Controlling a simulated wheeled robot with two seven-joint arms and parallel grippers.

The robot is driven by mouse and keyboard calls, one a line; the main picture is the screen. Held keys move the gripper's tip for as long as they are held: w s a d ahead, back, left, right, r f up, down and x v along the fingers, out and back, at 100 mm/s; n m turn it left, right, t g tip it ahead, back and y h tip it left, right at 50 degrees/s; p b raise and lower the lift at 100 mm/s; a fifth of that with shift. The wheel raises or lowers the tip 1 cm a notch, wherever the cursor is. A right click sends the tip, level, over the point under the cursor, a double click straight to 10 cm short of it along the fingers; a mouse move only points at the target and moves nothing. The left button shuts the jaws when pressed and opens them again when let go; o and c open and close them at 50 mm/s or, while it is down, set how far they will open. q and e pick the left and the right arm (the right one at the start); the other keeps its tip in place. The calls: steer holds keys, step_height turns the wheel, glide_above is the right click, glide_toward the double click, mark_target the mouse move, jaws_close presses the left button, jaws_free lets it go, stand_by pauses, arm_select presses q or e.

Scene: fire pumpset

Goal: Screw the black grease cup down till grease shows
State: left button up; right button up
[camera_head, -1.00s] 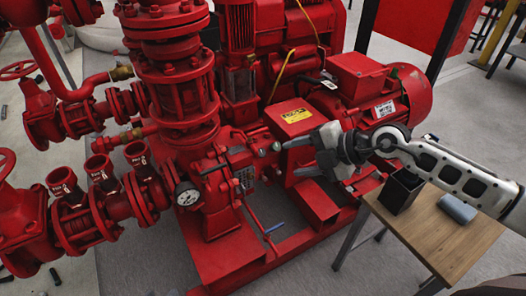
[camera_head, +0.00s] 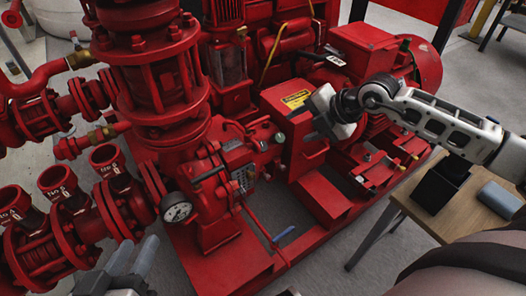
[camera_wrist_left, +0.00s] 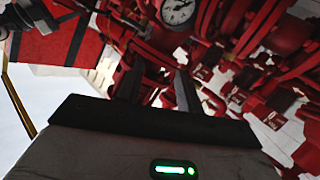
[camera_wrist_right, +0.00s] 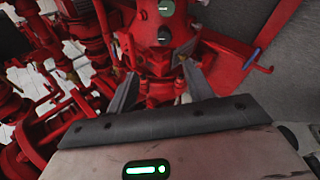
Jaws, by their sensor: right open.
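A small dark round cap (camera_wrist_right: 165,32), which looks like the black grease cup, sits on the red pump housing in the right wrist view. A paler round cap (camera_wrist_right: 166,8) is above it. In the head view, small caps (camera_head: 279,137) show on the red bearing housing, but I cannot tell which is black. My right gripper (camera_head: 314,119) is open, to the right of these caps, beside the red box with the yellow label; no cup is between its fingers. My left gripper (camera_head: 136,256) is open and empty at the bottom left, below the pressure gauge. No grease is discernible.
The pressure gauge (camera_head: 177,212) and flanged pipes (camera_head: 62,185) stand at the left. A blue-handled lever (camera_head: 284,234) sticks out in front. A wooden table (camera_head: 398,195) with a black container (camera_head: 437,190) and grey block (camera_head: 500,198) is at the right.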

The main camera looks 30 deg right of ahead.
steer(key=f+b, duration=0.1)
steer(key=f, duration=0.1)
steer(key=b, duration=0.4)
glide_toward(264, 146)
steer(key=x, duration=0.4)
steer(key=shift+a+f, duration=0.1)
steer(key=shift+f, duration=0.05)
steer(key=b+x, duration=0.2)
steer(key=x, duration=0.2)
steer(key=shift+w, duration=0.1)
steer(key=shift+w+a+f, duration=0.2)
steer(key=shift+w+f, duration=0.2)
arm_select(q)
step_height(264, 146, up, 7)
steer(key=w+m+t+h, duration=0.1)
steer(key=w+t+h, duration=0.1)
steer(key=t+h, duration=0.1)
steer(key=shift+d+f+t, duration=0.15)
steer(key=shift+d+t, duration=0.05)
steer(key=shift+t, duration=0.6)
arm_select(e)
steer(key=c, duration=1)
